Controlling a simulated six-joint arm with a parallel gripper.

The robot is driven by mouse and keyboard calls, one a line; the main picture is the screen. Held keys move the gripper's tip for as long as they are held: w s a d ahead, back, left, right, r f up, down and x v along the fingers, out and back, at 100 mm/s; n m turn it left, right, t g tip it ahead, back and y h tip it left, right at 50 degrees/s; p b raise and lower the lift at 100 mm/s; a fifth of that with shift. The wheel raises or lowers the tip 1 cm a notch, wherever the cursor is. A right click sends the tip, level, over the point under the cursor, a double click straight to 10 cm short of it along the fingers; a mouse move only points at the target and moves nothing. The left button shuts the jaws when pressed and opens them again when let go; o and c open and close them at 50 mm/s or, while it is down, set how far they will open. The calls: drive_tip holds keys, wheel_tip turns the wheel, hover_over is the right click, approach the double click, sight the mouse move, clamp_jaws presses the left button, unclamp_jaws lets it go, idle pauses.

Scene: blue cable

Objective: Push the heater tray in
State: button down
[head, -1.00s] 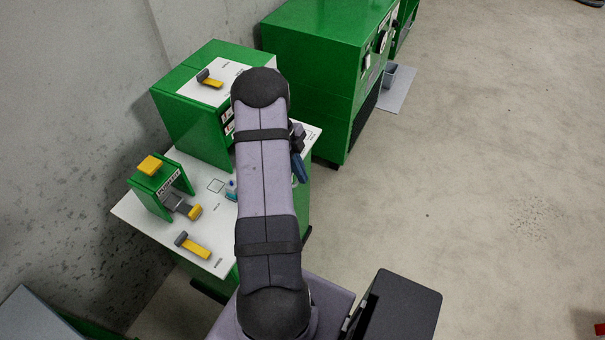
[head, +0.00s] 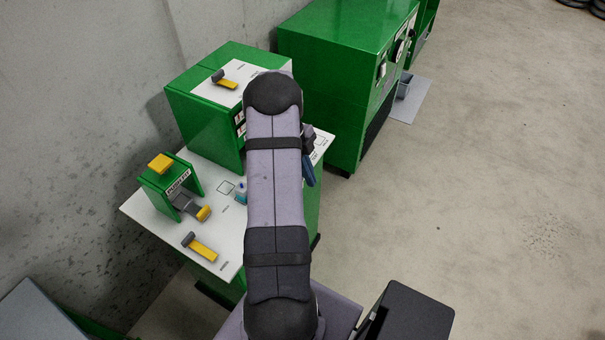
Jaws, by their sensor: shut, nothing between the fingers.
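A green box (head: 195,100) stands at the back of the white-topped bench (head: 150,212). Its top carries a white plate with a yellow-and-grey lever (head: 224,80). Its right face shows small red-and-white labels and is mostly behind my arm. I cannot make out a heater tray; that face and the bench in front of it are partly covered. My arm runs up the middle, and a grey wrist part shows just right of it. My gripper's jaws are hidden, so its place relative to the tray cannot be told.
A small green stand (head: 160,184) labelled "PUSH FIT" has a yellow top and a yellow-tipped grey piece at its front. Another yellow lever (head: 203,248) and a small bottle (head: 241,193) are on the bench. A large green cabinet (head: 325,65) stands behind. Open floor lies right.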

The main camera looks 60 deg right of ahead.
drive_tip(key=s+b+v, duration=0.1)
drive_tip(key=b+v, duration=0.2)
drive_tip(key=v, duration=0.6)
drive_tip(key=shift+w+r, duration=0.15)
drive_tip(key=shift+r, duration=0.3)
drive_tip(key=c, duration=2)
unclamp_jaws()
drive_tip(key=shift+r, duration=0.1)
drive_tip(key=shift+o, duration=0.8)
drive_tip(key=shift+m, duration=0.6)
drive_tip(key=s, duration=0.1)
drive_tip(key=s+d+r, duration=0.1)
drive_tip(key=s, duration=0.1)
drive_tip(key=s+d, duration=0.1)
drive_tip(key=shift+s+d+r, duration=0.1)
drive_tip(key=shift+s+r, duration=0.15)
drive_tip(key=s+a+m+t+y, duration=0.1)
drive_tip(key=s+a+m, duration=0.1)
drive_tip(key=s, duration=0.2)
drive_tip(key=w+f+n+t, duration=0.2)
drive_tip(key=w+n, duration=0.2)
drive_tip(key=n, duration=0.6)
drive_tip(key=w+d+f+n+t+h, duration=0.1)
drive_tip(key=w+f+n+t, duration=0.1)
drive_tip(key=n, duration=0.9)
drive_tip(key=shift+w+d+f+t+p, duration=0.3)
drive_tip(key=shift+w+t+p, duration=0.15)
drive_tip(key=shift+w, duration=0.55)
